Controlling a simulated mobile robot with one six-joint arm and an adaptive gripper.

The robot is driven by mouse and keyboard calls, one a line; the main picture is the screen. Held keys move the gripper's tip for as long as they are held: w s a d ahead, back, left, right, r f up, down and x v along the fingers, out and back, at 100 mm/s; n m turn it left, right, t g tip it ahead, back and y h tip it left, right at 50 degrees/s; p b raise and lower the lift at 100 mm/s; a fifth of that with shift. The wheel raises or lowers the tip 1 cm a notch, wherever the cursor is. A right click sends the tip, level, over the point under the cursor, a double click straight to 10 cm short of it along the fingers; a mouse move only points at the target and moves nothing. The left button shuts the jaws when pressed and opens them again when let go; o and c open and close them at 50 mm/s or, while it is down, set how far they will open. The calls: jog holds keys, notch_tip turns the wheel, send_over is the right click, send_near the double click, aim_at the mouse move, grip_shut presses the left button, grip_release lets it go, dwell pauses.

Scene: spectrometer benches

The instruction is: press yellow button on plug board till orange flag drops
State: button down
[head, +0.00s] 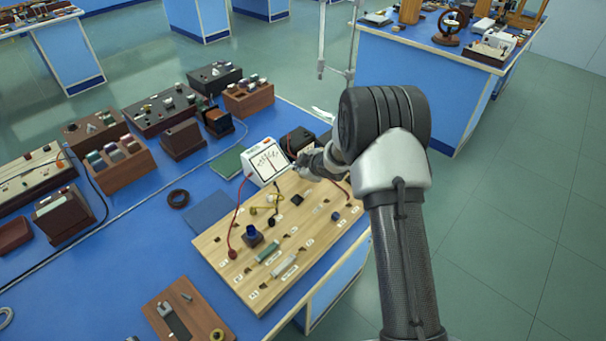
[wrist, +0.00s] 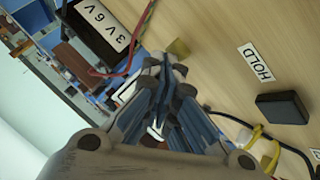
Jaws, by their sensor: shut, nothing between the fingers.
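The wooden plug board (head: 213,243) lies on the blue bench, crossed by red and dark leads. My gripper (head: 303,167) is over its far end, beside the white-faced meter (head: 268,161). In the wrist view my gripper (wrist: 165,72) is shut and empty, pointing along the board. A small dull-yellow square piece (wrist: 178,47) shows just beyond the fingertips; it may be the yellow button, and I cannot tell whether the fingers touch it. A black block (wrist: 283,108) sits near a HOLD label (wrist: 257,62). I cannot make out an orange flag.
A box labelled 3V 6V (wrist: 105,25) with red and green leads is close to the fingers. A yellow-collared black cable (wrist: 252,137) lies at the right. A dark blue knob (head: 253,234) stands on the board. Several wooden apparatus boxes (head: 120,160) fill the bench at left.

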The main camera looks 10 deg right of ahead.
dwell(0.6)
jog(key=shift+r+p, duration=0.75)
jog(key=shift+p, duration=0.1)
notch_tip(320, 180, up, 5)
jog(key=p, duration=0.5)
